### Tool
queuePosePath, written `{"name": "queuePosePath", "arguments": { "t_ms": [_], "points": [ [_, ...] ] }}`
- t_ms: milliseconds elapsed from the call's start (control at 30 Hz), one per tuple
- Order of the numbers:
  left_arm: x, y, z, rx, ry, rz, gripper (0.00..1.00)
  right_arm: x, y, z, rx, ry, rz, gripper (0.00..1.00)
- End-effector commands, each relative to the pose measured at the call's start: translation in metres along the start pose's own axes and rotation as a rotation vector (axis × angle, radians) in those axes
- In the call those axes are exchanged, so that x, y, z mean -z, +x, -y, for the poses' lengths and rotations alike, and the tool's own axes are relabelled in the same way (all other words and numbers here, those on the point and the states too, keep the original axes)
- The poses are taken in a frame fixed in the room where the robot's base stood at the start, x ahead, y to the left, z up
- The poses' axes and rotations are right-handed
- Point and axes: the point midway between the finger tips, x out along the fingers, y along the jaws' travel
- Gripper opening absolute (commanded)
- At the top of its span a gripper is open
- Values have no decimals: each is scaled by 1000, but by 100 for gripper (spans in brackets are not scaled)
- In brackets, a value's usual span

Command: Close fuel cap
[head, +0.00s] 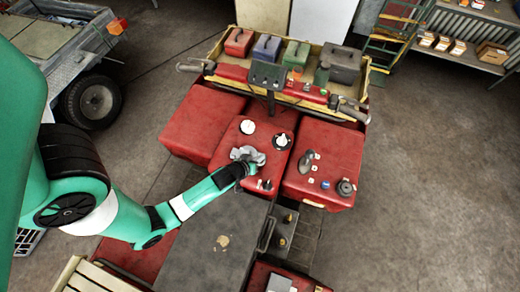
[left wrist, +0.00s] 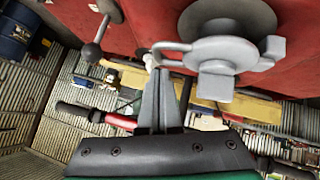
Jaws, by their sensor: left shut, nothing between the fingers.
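A grey metal fuel cap fitting (head: 246,154) sits on the red middle panel of the quad in the head view. In the left wrist view the grey fitting (left wrist: 226,52) fills the upper right, with a round body, block-like lugs and a thin loop on its left side. I cannot tell whether the cap is seated. My left gripper (head: 250,169) is beside the fitting at its near side. In the left wrist view its fingers (left wrist: 168,72) are shut and empty, with the tips close to the loop; contact is unclear. My right gripper is not in view.
A grey lever (head: 306,161) stands to the right. Handlebars and a front rack (head: 218,48) with several coloured cases lie beyond. The floor at right is clear.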

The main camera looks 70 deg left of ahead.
Motion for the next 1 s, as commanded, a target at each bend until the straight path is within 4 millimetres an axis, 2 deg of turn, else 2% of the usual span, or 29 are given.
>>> {"name": "queuePosePath", "arguments": {
  "t_ms": [133,467,700,1000],
  "points": [
    [-8,9,0,-1,1,-1,0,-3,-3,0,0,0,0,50],
    [-9,10,0,-1,-1,-1,0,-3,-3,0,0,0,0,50],
    [-24,23,6,-1,-1,-1,0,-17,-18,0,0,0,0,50],
    [-22,21,6,0,-1,1,0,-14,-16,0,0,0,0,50]
  ]
}}
